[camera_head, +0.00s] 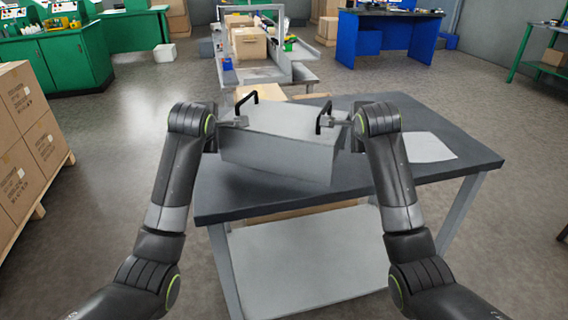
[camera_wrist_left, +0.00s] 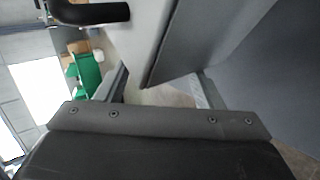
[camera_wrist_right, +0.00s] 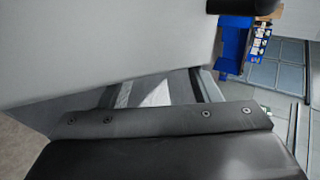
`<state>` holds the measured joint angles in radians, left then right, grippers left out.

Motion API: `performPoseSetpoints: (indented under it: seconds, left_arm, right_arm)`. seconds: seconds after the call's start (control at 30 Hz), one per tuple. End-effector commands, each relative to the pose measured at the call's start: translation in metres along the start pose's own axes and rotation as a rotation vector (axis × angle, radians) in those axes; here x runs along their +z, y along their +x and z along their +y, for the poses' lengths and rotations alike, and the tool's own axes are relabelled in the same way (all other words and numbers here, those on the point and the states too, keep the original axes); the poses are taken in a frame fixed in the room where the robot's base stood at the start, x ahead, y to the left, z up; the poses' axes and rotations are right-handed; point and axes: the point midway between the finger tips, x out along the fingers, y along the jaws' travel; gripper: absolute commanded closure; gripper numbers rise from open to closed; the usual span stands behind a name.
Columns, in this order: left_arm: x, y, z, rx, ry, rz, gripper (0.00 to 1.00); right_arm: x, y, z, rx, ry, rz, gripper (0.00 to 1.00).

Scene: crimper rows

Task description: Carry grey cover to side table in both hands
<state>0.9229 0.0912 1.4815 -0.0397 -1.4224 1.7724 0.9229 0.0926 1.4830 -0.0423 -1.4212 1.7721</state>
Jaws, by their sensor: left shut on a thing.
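The grey cover (camera_head: 275,150), a box with two black handles, is between my two arms over the dark side of the table (camera_head: 440,168). It sits at a slant, its right front corner nearest me. I cannot tell if its underside touches the top. My left gripper (camera_head: 238,121) is shut on the cover by the left handle (camera_head: 246,98); that handle also shows in the left wrist view (camera_wrist_left: 90,13). My right gripper (camera_head: 333,121) is at the right handle (camera_head: 323,112). Its fingers are apart in the right wrist view (camera_wrist_right: 158,92), but its hold is unclear.
A white sheet (camera_head: 428,147) lies on the table to the right of the cover. A lower grey shelf (camera_head: 305,260) is under the top. Stacked cartons (camera_head: 28,140) stand at left; a conveyor bench (camera_head: 255,75) is behind. Open floor lies left and right.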

Motion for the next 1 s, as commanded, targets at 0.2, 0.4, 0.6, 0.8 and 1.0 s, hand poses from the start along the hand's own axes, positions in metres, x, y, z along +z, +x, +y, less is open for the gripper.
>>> performPoseSetpoints:
  seconds: [0.2,0.4,0.6,0.8,1.0]
  left_arm:
    - [0.014,0.002,-0.003,0.017,-0.008,-0.037,0.45]
    - [0.012,0.003,-0.005,0.011,-0.009,-0.035,0.45]
    - [0.002,0.003,-0.005,0.012,-0.007,-0.034,0.45]
    - [-0.009,0.004,-0.007,0.006,-0.005,-0.029,0.2]
    - [-0.011,0.005,-0.008,0.002,-0.003,-0.025,0.2]
  right_arm:
    - [0.014,0.004,0.009,-0.002,-0.002,-0.037,0.45]
    - [0.012,0.005,0.01,0.003,-0.002,-0.036,0.45]
    - [0.002,0.004,0.009,0.001,-0.001,-0.035,0.45]
    - [-0.009,0.005,0.009,0.002,0.0,-0.031,0.45]
    - [-0.01,0.005,0.01,0.003,0.001,-0.028,0.43]
